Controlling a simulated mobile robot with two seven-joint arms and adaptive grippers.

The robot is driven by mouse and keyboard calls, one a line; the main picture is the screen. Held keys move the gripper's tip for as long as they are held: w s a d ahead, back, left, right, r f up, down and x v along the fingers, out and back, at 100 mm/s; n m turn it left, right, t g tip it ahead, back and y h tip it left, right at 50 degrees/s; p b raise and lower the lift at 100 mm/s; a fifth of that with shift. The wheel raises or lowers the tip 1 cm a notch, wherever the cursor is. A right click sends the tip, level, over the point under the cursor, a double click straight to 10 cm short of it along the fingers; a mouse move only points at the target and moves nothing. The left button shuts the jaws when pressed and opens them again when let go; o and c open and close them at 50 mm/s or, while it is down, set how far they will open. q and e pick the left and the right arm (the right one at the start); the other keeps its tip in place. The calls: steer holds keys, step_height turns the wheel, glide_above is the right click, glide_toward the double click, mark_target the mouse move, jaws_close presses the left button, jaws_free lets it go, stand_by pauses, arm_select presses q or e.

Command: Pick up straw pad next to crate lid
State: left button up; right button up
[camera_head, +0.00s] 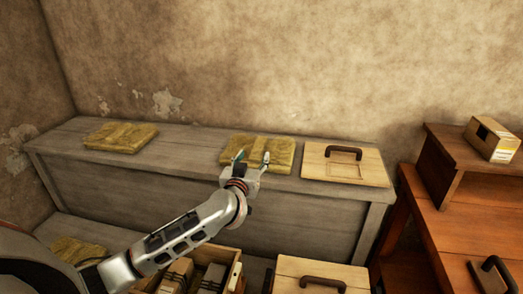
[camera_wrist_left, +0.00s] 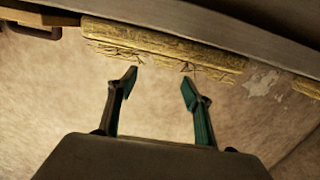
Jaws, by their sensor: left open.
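The straw pad (camera_head: 262,149) lies flat on the long grey bench, just left of the wooden crate lid (camera_head: 345,164) with its dark handle. My left gripper (camera_head: 251,158) is open and empty at the pad's front edge, and its fingers overlap the pad in the head view. In the left wrist view, the open fingers (camera_wrist_left: 158,78) point at the long edge of the straw pad (camera_wrist_left: 165,48), with a visible gap between. Part of the crate lid (camera_wrist_left: 40,14) shows at that view's upper left. My right gripper is not in view.
Another straw pad (camera_head: 121,137) lies at the bench's left, and one more (camera_head: 78,251) sits low at the left. The grey bench (camera_head: 190,142) is bare between the two upper pads. An open crate (camera_head: 237,268) and a second lid (camera_head: 320,272) are in front. An orange-brown cabinet (camera_head: 470,220) stands right.

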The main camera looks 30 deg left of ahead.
mark_target(258, 148)
arm_select(q)
steer(key=shift+w+a+f+g, duration=0.2)
steer(key=shift+w+a+g, duration=0.2)
steer(key=shift+w, duration=0.3)
steer(key=shift+w+a+f, duration=0.1)
steer(key=shift+w, duration=0.25)
steer(key=x, duration=0.2)
steer(key=b+x, duration=0.1)
steer(key=x, duration=0.1)
steer(key=b+x, duration=0.1)
steer(key=x, duration=0.1)
steer(key=shift+f, duration=0.25)
steer(key=shift+w, duration=0.3)
steer(key=shift+w+r, duration=0.1)
steer(key=shift+w, duration=0.05)
steer(key=c, duration=1.4)
